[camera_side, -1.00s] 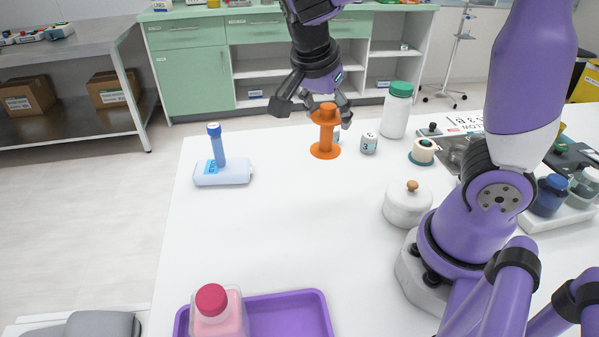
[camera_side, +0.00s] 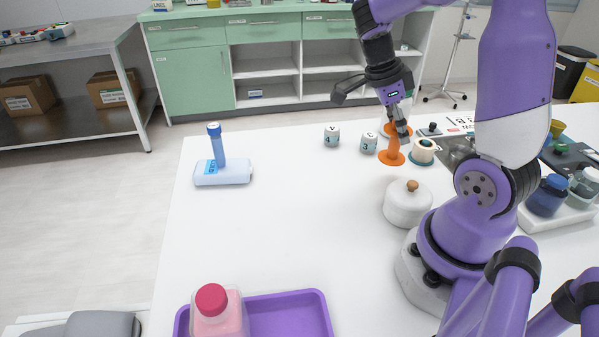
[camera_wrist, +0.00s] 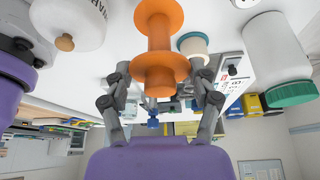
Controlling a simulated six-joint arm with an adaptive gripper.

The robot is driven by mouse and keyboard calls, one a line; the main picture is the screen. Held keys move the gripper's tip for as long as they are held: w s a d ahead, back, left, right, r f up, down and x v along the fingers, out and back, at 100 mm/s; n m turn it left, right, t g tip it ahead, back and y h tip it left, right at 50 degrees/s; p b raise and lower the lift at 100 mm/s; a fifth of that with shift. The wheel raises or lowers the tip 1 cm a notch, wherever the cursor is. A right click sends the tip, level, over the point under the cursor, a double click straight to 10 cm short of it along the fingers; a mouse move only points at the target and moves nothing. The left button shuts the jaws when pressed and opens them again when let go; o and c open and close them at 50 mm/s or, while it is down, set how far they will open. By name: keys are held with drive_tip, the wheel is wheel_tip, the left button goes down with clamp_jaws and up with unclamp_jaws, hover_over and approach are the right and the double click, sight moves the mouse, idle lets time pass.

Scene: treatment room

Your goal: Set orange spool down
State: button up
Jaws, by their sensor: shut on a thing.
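The orange spool (camera_side: 391,157) is upright at the far right part of the white table, its lower flange at or just above the surface; I cannot tell whether it touches. My gripper (camera_side: 396,128) points down over it and is shut on its upper part, hiding much of the spool. In the wrist view the spool (camera_wrist: 158,42) is at the top centre, its nearer flange in front of the fingers of my gripper (camera_wrist: 160,90).
Close right of the spool is a cream spool with a teal base (camera_side: 423,152). Left are small jars (camera_side: 369,143) (camera_side: 332,135); nearer is a white lidded pot (camera_side: 407,204). A green-capped bottle (camera_wrist: 280,60) shows in the wrist view. The table's middle is clear.

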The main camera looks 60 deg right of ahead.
drive_tip(key=shift+s+d+f, duration=0.1)
drive_tip(key=shift+d+f, duration=0.15)
drive_tip(key=shift+d, duration=0.05)
drive_tip(key=shift+d+f, duration=0.1)
drive_tip(key=shift+f, duration=1.9)
drive_tip(key=shift+f, duration=0.1)
drive_tip(key=o, duration=1.1)
